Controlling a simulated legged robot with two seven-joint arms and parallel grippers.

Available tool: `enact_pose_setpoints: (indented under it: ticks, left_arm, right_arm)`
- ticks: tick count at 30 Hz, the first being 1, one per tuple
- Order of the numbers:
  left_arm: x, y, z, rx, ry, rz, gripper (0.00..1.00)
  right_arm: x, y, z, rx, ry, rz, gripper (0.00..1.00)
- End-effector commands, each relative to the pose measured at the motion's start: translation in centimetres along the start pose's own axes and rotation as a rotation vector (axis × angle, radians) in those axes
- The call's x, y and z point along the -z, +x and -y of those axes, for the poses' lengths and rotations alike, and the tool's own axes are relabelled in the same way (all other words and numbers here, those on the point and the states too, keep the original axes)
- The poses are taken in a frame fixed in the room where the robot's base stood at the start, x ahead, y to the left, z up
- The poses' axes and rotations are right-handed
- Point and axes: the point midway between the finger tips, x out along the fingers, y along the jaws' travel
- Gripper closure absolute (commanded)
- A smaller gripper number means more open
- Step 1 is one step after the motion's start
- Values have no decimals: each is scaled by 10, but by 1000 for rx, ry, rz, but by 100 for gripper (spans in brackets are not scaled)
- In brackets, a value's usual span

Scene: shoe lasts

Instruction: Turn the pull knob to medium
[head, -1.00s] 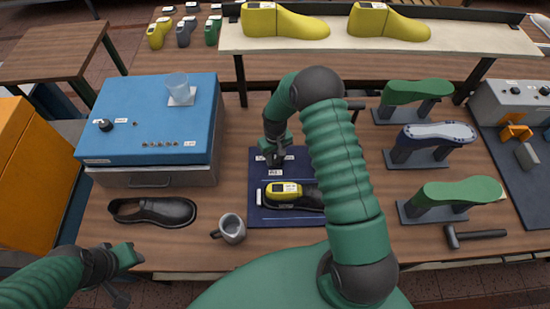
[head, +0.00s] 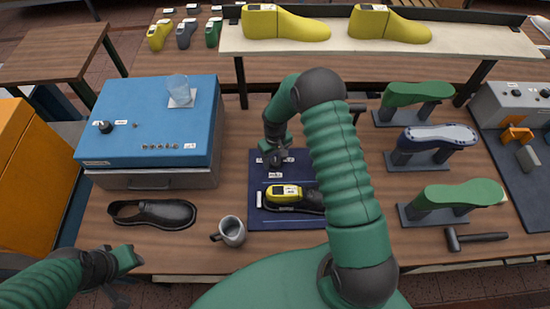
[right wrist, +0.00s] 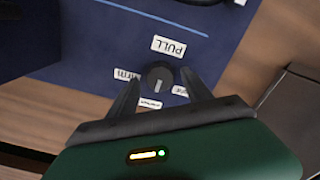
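The pull knob (right wrist: 160,76) is a small round dark knob on the dark blue panel (right wrist: 95,38), below a PULL label (right wrist: 168,46) that reads upside down in the right wrist view. A pale mark on the knob points down toward a small label (right wrist: 150,102), whose text I cannot read. A label ending in "irm" (right wrist: 125,75) is to the left; another at the right is partly covered by a finger. My right gripper (right wrist: 159,77) is open, fingers either side of the knob with small gaps. It shows in the head view (head: 274,160). My left gripper (head: 124,272) is at lower left, away from the panel.
A yellow last (head: 284,191) in a dark shoe lies on the panel's near part. A mug (head: 231,231) and a black shoe (head: 152,213) are to the left, before the blue box (head: 150,105). Green last stands (head: 450,196) and a hammer (head: 474,239) are at right.

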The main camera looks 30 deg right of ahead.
Motion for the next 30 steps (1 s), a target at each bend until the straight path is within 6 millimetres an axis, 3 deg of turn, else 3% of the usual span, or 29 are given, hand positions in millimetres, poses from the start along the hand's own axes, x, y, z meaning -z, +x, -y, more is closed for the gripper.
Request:
enact_pose_setpoints:
  ticks: [8, 11, 21, 25, 30]
  left_arm:
    - [-1, 4, 0, 0, 0, 0, 64]
    - [-2, 8, 0, 0, 0, 0, 64]
    - [-6, 24, 0, 0, 0, 0, 64]
    - [-6, 26, 0, 0, 0, 0, 64]
    - [-6, 27, 0, 0, 0, 0, 64]
  right_arm:
    - [0, -11, 0, 0, 0, 0, 42]
    - [1, -33, 0, -1, 0, -3, 42]
    - [2, -130, -1, -1, 1, -3, 42]
    - [2, -154, -1, 0, 1, 0, 42]
    - [2, -166, -1, 1, 0, 4, 42]
